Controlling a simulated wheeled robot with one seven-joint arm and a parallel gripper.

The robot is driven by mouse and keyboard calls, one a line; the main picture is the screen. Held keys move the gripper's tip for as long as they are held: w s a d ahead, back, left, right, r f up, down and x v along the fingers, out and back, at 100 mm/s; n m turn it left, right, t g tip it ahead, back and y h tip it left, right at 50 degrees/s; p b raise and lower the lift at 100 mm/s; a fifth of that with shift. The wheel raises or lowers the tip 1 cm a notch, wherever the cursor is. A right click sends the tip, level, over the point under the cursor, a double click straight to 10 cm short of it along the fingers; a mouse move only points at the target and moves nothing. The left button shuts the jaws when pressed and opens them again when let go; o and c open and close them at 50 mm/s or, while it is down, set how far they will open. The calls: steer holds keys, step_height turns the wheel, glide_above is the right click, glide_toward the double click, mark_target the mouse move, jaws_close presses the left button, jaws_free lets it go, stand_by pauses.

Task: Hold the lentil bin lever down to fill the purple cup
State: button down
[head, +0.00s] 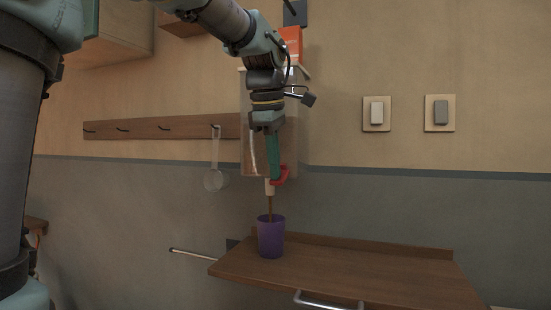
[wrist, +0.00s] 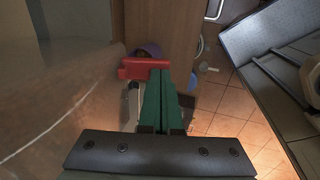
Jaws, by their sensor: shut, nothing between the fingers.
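The purple cup (head: 271,240) stands upright on the wooden shelf (head: 350,268), under the spout (head: 269,187) of the clear lentil bin (head: 248,140). A thin brown stream (head: 270,206) runs from the spout into the cup. The fill level inside the cup is hidden. My gripper (head: 275,177) points down in front of the bin, its green fingers shut and empty. Its tips are at the red lever (head: 281,176) and appear to press on it. In the wrist view, the red lever (wrist: 143,68) lies at the fingertips (wrist: 160,72), and part of the purple cup (wrist: 149,48) shows beyond.
A wooden rail (head: 160,127) with hooks and a hanging ladle (head: 214,170) is on the wall to the left. Two switches (head: 376,113) are on the wall to the right. The shelf right of the cup is clear. A metal handle (head: 325,301) juts from its front.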

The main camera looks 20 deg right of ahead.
steer(key=shift+r+p, duration=0.8)
steer(key=v, duration=1)
steer(key=shift+r, duration=0.35)
steer(key=shift+s+a, duration=0.1)
steer(key=shift+a, duration=0.05)
steer(key=w+a+f+m+y, duration=0.15)
steer(key=w+a+f, duration=0.35)
steer(key=f, duration=0.5)
steer(key=w+a+f+m+h, duration=0.1)
steer(key=w+a+f+m, duration=0.2)
steer(key=a+f, duration=0.55)
steer(key=s+a+f+m, duration=0.3)
steer(key=a+f, duration=0.4)
steer(key=f, duration=0.3)
steer(key=s+a+f+m+y+p, duration=0.1)
steer(key=s+a+f+m, duration=0.2)
steer(key=s+a+f, duration=0.3)
step_height(320, 180, down, 4)
steer(key=shift+s+a+r+g+p, duration=0.1)
steer(key=shift+s+a+g+p, duration=0.2)
steer(key=shift+a, duration=0.7)
